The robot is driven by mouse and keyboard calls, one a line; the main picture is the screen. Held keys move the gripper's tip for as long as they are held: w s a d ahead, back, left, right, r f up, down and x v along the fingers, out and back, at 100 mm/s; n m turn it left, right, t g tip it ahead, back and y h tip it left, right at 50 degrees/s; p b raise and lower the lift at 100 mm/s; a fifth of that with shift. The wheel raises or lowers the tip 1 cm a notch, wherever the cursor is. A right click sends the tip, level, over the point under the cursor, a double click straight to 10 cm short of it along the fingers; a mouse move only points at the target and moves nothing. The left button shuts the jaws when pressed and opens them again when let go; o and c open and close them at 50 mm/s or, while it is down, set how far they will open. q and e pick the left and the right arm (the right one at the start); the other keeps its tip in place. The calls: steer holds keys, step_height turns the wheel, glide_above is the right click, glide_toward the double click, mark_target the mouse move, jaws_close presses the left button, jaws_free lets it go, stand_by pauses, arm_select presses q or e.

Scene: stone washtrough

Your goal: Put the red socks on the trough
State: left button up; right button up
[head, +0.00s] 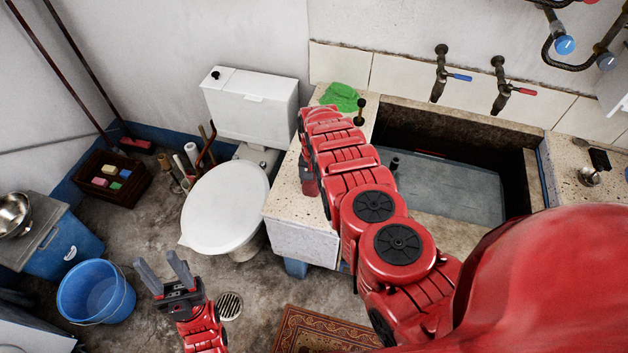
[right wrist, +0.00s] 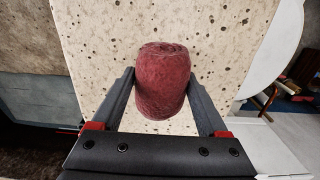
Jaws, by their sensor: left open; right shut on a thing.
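The red socks (right wrist: 163,80) are a rolled, dark red bundle in the right wrist view. My right gripper (right wrist: 160,88) is shut on them, one finger on each side. Behind them is the speckled stone ledge of the trough (right wrist: 100,30); I cannot tell whether they touch it. In the head view my right arm reaches over the ledge (head: 285,200) on the trough's left side and hides the socks. The trough's basin (head: 460,185) lies to the right of the arm. My left gripper (head: 163,268) is open and empty above the floor at lower left.
A green cloth (head: 340,96) lies on the ledge's back end. Two taps (head: 500,88) stick out above the basin. A white toilet (head: 225,205) stands left of the trough. A blue bucket (head: 96,293) and a dark crate (head: 108,180) stand on the floor further left.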

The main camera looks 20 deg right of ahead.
steer(key=o, duration=1.4)
steer(key=shift+f, duration=0.2)
steer(key=shift+o, duration=0.2)
steer(key=shift+r, duration=0.1)
